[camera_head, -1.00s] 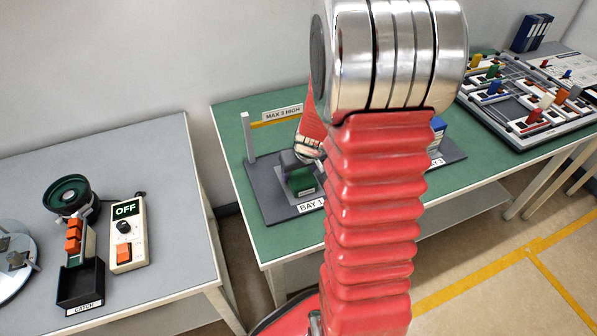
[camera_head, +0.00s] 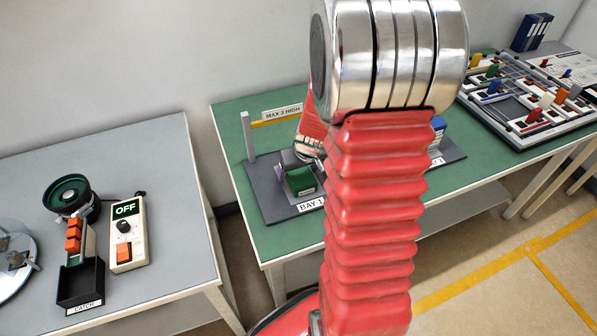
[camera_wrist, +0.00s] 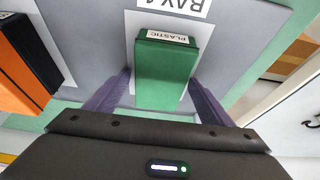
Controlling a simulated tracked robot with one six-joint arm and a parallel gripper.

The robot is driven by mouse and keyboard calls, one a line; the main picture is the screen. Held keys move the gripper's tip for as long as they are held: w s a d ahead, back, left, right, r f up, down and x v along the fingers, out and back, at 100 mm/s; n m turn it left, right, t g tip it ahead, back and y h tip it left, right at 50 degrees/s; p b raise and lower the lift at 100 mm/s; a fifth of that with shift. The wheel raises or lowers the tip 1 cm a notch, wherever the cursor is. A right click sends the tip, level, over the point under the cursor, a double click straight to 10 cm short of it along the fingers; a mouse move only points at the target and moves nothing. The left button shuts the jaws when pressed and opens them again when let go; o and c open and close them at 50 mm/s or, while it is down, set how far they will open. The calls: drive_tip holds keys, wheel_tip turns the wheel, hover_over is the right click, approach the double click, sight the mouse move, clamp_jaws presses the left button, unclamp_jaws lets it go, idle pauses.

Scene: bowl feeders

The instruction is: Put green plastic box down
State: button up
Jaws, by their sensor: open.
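The green plastic box (camera_head: 300,180) sits in the bay labelled BAY 1 on the dark grey board (camera_head: 262,196). In the wrist view the green box (camera_wrist: 166,76) shows its white PLASTIC label, upside down, and lies within a pale outlined area of the board. My gripper (camera_wrist: 155,92) is open, with one purple-grey finger on each side of the box and a visible gap at the fingers. In the head view my gripper (camera_head: 290,172) is at the box, partly hidden behind my arm. I cannot tell whether the box's underside fully touches the board.
A yellow bar with a MAX 3 HIGH sign (camera_head: 282,112) stands behind the bay. An orange and black object (camera_wrist: 28,62) is close at left in the wrist view. A blue-topped stack (camera_head: 438,130) shows right of my arm. The green table (camera_head: 250,240) is clear in front.

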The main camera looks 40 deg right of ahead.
drive_tip(key=v, duration=1.2)
idle(0.6)
drive_tip(key=s+a+r+n, duration=0.1)
drive_tip(key=s+a+r, duration=0.3)
drive_tip(key=a, duration=0.3)
drive_tip(key=s+a+r+n, duration=0.1)
drive_tip(key=s+a+r, duration=0.3)
drive_tip(key=a, duration=0.3)
drive_tip(key=s+a+r+t+y, duration=0.1)
drive_tip(key=s+a+r, duration=0.3)
drive_tip(key=a, duration=0.3)
drive_tip(key=shift+s+a+n, duration=0.3)
drive_tip(key=shift+n, duration=0.1)
